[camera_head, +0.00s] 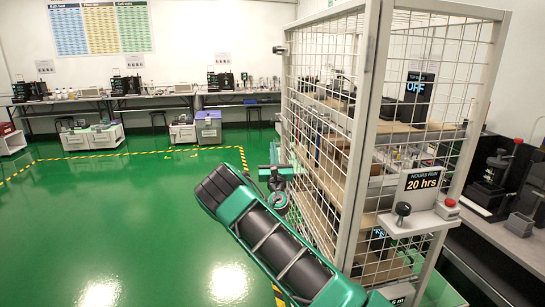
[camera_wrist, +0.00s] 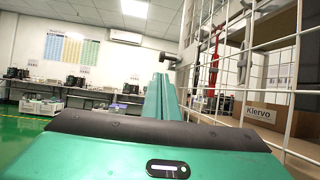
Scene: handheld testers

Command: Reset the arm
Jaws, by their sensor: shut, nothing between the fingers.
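My gripper (camera_wrist: 160,95) shows in the wrist view as green fingers pressed together, with nothing between them. It points along the white wire-mesh cage (camera_wrist: 298,75), which rises on its right. In the head view my green and black arm reaches up from the bottom. Green parts at its far end are close beside the left side of the cage (camera_head: 372,95). I cannot make out the fingertips there, and cannot tell whether anything touches the mesh.
The cage holds wooden shelves with equipment, and a sign reading "20 hrs" (camera_head: 421,181) hangs at its front. A box labelled Klervo (camera_wrist: 262,113) stands behind the mesh. Long benches (camera_head: 160,98) line the back wall. The green floor (camera_head: 100,220) at left is clear.

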